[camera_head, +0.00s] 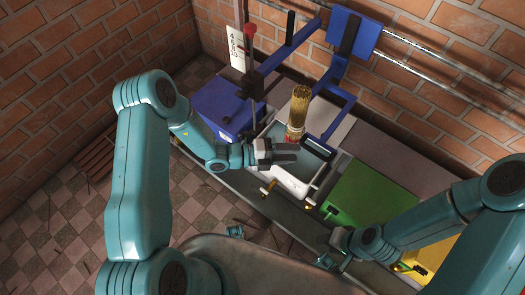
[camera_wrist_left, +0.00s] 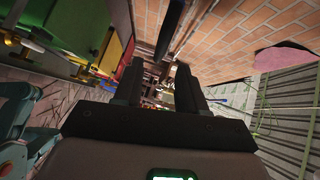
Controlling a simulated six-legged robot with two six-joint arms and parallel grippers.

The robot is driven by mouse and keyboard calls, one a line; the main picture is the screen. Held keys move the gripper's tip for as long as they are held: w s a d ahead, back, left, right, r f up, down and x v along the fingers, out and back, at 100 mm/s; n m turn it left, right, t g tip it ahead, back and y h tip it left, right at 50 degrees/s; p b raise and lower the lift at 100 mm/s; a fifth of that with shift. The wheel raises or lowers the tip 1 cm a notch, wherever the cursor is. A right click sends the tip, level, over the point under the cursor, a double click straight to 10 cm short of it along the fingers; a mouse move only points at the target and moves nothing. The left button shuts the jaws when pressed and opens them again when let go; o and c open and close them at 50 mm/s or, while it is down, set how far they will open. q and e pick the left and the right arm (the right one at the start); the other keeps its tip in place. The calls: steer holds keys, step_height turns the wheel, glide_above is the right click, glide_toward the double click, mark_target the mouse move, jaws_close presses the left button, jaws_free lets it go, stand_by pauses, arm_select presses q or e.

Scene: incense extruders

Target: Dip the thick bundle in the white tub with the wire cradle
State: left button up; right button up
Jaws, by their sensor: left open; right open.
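The thick bundle (camera_head: 299,108) is a tan upright cylinder with a reddish lower end. It stands at the back of the white tub (camera_head: 290,182); I cannot tell whether it touches the tub. The tub has a pale front wall and a grey interior. My left gripper (camera_head: 290,152) is open, with its fingers over the tub, in front of and below the bundle. In the left wrist view the two fingers (camera_wrist_left: 161,75) are apart with nothing held between them. My right gripper (camera_head: 338,256) is open near the bench's front edge, apart from the bundle. I cannot make out the wire cradle.
A blue box (camera_head: 222,108) stands left of the tub and a green box (camera_head: 372,200) right of it. A yellow box (camera_head: 432,256) is farther right. A blue frame (camera_head: 340,72) rises behind. A red-knobbed post (camera_head: 249,45) stands back left. Brick walls close the back.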

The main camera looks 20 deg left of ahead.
arm_select(q)
steer(key=v, duration=0.8)
steer(key=shift+a+p, duration=0.15)
steer(key=shift+p, duration=0.25)
